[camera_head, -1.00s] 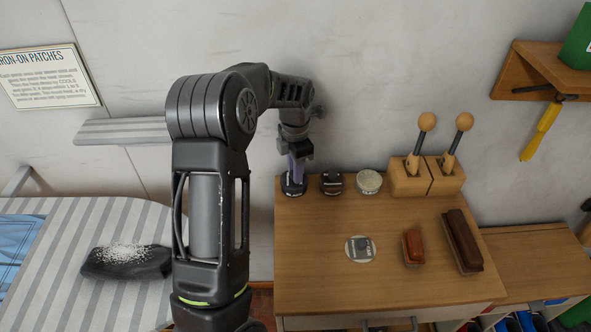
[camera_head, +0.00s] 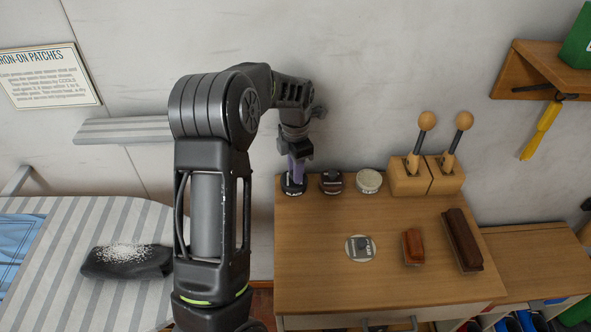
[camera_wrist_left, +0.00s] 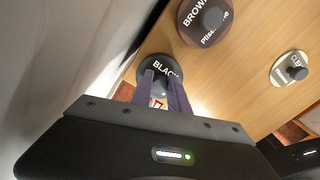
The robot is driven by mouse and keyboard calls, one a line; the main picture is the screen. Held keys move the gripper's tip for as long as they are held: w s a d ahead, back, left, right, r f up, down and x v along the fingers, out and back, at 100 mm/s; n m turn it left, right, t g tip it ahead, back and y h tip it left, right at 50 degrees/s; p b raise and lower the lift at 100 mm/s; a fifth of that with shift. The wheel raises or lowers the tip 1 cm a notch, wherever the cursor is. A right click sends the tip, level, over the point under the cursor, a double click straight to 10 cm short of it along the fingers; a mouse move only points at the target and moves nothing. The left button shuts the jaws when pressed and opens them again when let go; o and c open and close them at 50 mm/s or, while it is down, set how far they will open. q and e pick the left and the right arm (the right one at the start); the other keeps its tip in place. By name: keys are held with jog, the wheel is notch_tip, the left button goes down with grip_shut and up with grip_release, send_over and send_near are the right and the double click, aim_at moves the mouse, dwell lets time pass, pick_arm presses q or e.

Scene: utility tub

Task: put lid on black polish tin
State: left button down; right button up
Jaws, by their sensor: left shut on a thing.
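My left gripper (camera_head: 297,172) reaches down at the back left corner of the wooden cabinet top. Its purple-grey fingers (camera_wrist_left: 165,95) are shut on the black lid (camera_wrist_left: 180,62), a round dark lid with "BLACK" in white letters. I cannot tell whether the lid sits fully down on the tin. My right gripper is not in view.
A brown-lidded tin (camera_head: 331,183) stands close to the right, then an open tin with pale contents (camera_head: 369,181). Two brushes (camera_head: 413,246) and a wooden block holder (camera_head: 408,179) are at the right. The wall is close behind.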

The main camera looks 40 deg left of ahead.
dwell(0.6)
pick_arm(q)
jog(key=c, duration=1.2)
grip_release()
jog(key=shift+o, duration=0.3)
jog(key=o, duration=0.4)
jog(key=shift+o, duration=0.2)
jog(key=shift+r, duration=0.1)
jog(key=shift+r+p, duration=2.75)
jog(key=shift+r, duration=0.65)
